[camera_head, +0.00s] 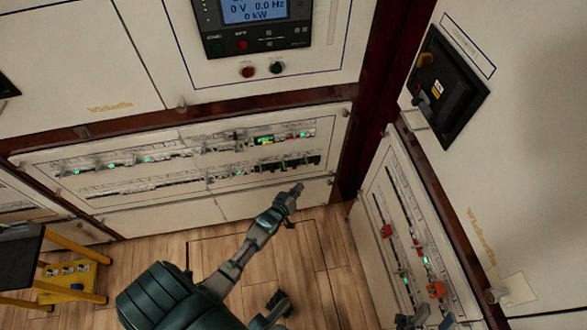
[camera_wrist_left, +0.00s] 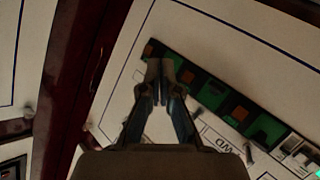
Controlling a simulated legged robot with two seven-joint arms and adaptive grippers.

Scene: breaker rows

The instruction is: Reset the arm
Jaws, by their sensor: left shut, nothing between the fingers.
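My left gripper (camera_head: 292,192) is at the end of the dark arm that rises from the bottom of the head view. It appears in front of the lower right part of the breaker panel (camera_head: 215,207); the gap to the panel cannot be judged. In the left wrist view, its two fingers (camera_wrist_left: 161,78) are together with nothing between them. Behind them is a green and black breaker strip (camera_wrist_left: 215,95) with orange parts. A grey piece that appears to be my right gripper (camera_head: 418,318) shows at the bottom right edge, mostly cut off.
Two breaker rows (camera_head: 190,150) run along the front panel. Another breaker panel (camera_head: 405,245) with red parts and green lights stands at the right. A yellow step stool (camera_head: 72,280) is at lower left. A display unit (camera_head: 250,22) is above. Wooden floor (camera_head: 330,265) is open between the panels.

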